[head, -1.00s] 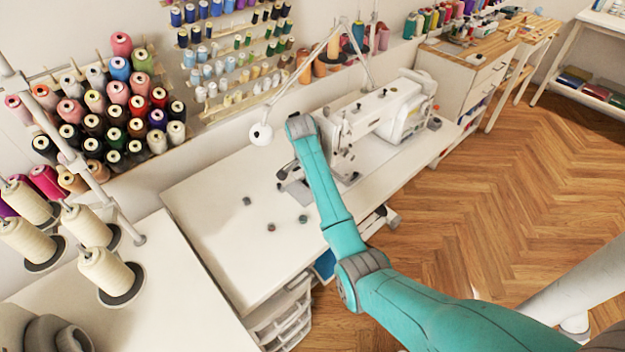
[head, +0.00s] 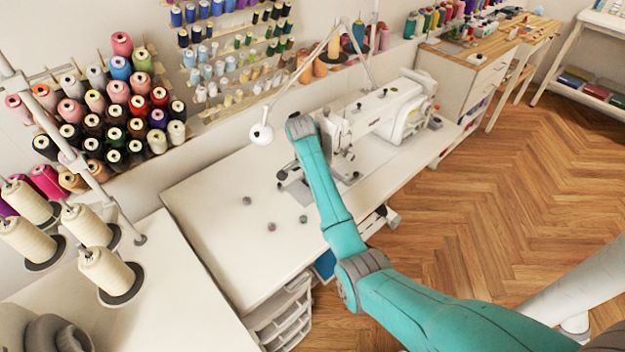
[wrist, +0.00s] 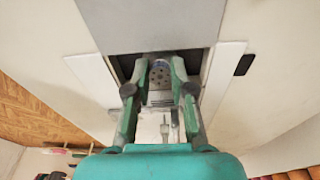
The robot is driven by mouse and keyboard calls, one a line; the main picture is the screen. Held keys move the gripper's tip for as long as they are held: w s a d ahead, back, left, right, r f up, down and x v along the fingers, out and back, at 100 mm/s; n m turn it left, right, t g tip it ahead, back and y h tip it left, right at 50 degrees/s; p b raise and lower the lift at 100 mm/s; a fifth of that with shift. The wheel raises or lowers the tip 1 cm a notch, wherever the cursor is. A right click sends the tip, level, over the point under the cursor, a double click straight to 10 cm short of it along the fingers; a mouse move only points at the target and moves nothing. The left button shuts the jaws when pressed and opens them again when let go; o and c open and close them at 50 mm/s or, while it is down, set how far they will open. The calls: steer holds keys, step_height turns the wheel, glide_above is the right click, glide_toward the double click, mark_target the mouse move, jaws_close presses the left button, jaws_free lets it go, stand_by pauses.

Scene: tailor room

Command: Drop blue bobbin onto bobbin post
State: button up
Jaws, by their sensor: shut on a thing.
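My gripper (wrist: 160,68) is shut on a round bobbin (wrist: 160,76) with a perforated grey face and a bluish rim. It holds the bobbin between its two green fingers over a dark rectangular opening by the sewing machine bed. In the head view my arm covers most of the gripper, which is low over the white table near the sewing machine (head: 402,118). A thin upright metal piece (wrist: 165,130) shows below the bobbin in the wrist view. I cannot tell whether it is the bobbin post, or whether the bobbin touches anything.
Three small bobbins lie loose on the white table (head: 215,235): a grey one (head: 247,201), a reddish one (head: 271,227) and a green one (head: 303,219). A white lamp (head: 262,134) hangs close to my arm. The table's left part is clear.

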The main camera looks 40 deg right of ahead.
steer(key=shift+f, duration=0.4)
stand_by(0.4)
steer(key=o, duration=0.8)
steer(key=shift+a+r, duration=0.2)
steer(key=shift+r, duration=1.05)
steer(key=shift+a+r, duration=0.25)
steer(key=shift+r, duration=0.95)
steer(key=shift+a+r, duration=0.2)
steer(key=shift+r, duration=1.05)
